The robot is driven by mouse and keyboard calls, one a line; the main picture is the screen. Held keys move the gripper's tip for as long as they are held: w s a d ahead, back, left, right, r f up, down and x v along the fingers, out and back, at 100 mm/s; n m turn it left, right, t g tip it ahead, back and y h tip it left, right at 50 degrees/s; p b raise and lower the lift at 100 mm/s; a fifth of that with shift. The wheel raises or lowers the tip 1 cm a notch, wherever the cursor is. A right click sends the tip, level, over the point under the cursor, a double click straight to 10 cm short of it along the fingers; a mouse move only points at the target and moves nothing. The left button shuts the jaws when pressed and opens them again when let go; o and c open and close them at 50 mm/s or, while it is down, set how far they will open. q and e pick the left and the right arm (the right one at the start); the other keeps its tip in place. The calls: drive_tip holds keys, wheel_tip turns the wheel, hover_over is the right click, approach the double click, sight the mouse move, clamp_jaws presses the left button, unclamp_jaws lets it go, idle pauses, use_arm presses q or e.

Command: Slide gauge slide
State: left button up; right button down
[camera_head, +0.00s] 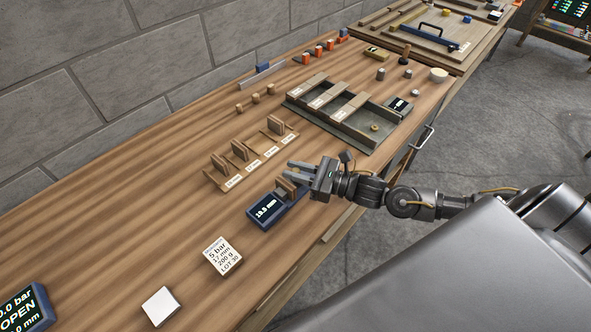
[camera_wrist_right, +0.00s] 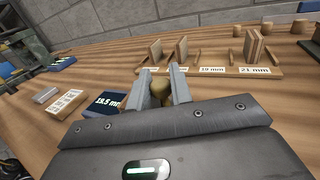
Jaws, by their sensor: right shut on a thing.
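The blue gauge (camera_head: 264,208) lies on the wooden bench, its dark display reading about 18.5 mm; the display also shows in the right wrist view (camera_wrist_right: 107,103). A light wooden piece, seemingly the gauge slide (camera_head: 285,187), stands at its far end. My right gripper (camera_head: 294,173) comes in from the right above that end. In the wrist view its grey fingers (camera_wrist_right: 165,88) stand on both sides of a tan wooden piece, and it is shut on it. The fingers partly hide the slide and gauge body. My left gripper is not in view.
A labelled wooden rack (camera_head: 253,163) with upright veneer stacks stands just behind the gauge. A grey compartment tray (camera_head: 365,138) lies beyond. A white card (camera_head: 222,256) reading 5 bar, 17 mm and a pale block (camera_head: 160,306) lie nearer.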

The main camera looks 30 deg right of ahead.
drive_tip(key=shift+w+d+f+b, duration=0.1)
drive_tip(key=shift+w+d+b, duration=0.15)
drive_tip(key=shift+d+b, duration=0.25)
drive_tip(key=shift+w+d+f+b, duration=0.1)
drive_tip(key=shift+w+d+b, duration=0.15)
drive_tip(key=shift+d, duration=0.35)
drive_tip(key=shift+d+r, duration=0.15)
drive_tip(key=shift+d, duration=0.15)
drive_tip(key=shift+r, duration=0.15)
drive_tip(key=c, duration=1.3)
unclamp_jaws()
drive_tip(key=shift+d, duration=0.1)
